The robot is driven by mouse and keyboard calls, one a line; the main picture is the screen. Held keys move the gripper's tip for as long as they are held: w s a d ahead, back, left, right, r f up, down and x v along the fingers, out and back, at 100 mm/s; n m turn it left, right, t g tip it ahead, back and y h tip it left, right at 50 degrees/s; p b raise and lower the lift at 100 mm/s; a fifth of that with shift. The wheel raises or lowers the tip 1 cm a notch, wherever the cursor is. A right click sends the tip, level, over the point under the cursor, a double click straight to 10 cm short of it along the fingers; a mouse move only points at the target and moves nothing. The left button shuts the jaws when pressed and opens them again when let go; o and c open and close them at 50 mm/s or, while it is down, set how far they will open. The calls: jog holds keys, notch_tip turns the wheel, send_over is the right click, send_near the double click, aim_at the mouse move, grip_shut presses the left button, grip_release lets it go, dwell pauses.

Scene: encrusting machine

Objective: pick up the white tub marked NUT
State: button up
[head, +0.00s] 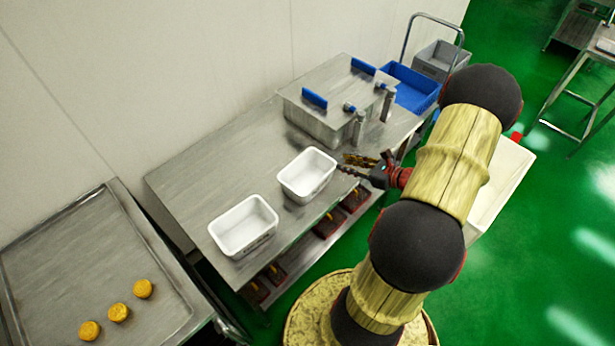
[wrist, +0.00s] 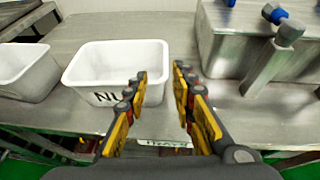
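The white tub marked NUT (head: 307,174) stands upright on the steel table, near its front edge. In the wrist view the tub (wrist: 85,92) shows the letters NU on its front wall; my left finger hides the rest. It looks empty. My gripper (head: 349,166) is just right of this tub in the head view. In the wrist view my gripper (wrist: 160,80) is open with nothing between its fingers, and the left finger overlaps the tub's right end. I cannot tell whether it touches.
A second white tub (head: 243,226) stands to the left. A steel box (head: 325,105) with blue handles and metal cylinders (head: 358,130) stand behind and right. The steel table (head: 205,170) is clear behind the tubs. Dark red containers (head: 330,222) sit below the tabletop.

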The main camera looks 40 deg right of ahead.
aim_at(329, 159)
jog(key=shift+h, duration=0.3)
jog(key=b+x, duration=0.1)
jog(key=x, duration=0.6)
jog(key=b+x, duration=0.1)
jog(key=x, duration=0.3)
jog(key=shift+w+d+f+b, duration=0.2)
jog(key=shift+f+b, duration=0.1)
jog(key=shift+f, duration=0.1)
jog(key=shift+c, duration=0.8)
jog(key=c, duration=0.4)
grip_shut()
